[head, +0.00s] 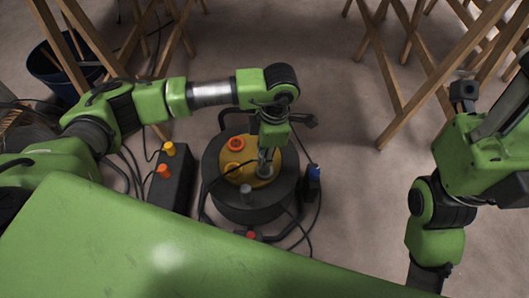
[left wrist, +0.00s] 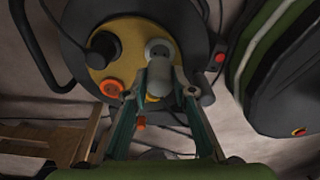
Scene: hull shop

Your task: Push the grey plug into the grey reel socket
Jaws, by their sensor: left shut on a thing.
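My left gripper (head: 266,166) points down over the right part of the reel's yellow face (head: 258,152). In the left wrist view the left gripper (left wrist: 163,88) is shut on the grey plug (left wrist: 161,80). The grey reel socket (left wrist: 160,49) shows just beyond the plug, with its face and dark holes partly visible. The plug overlaps the socket's near edge in this view; I cannot tell whether they touch. In the head view the fingers mostly hide plug and socket. My right arm is at the right; its gripper is out of frame.
The reel also has an orange socket (head: 235,143) and a yellow socket (head: 233,171). A dark box with orange and yellow plugs (head: 173,181) stands left of the reel. Cables lie around it. Wooden trestles (head: 392,75) and a dark bucket (head: 62,68) stand behind.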

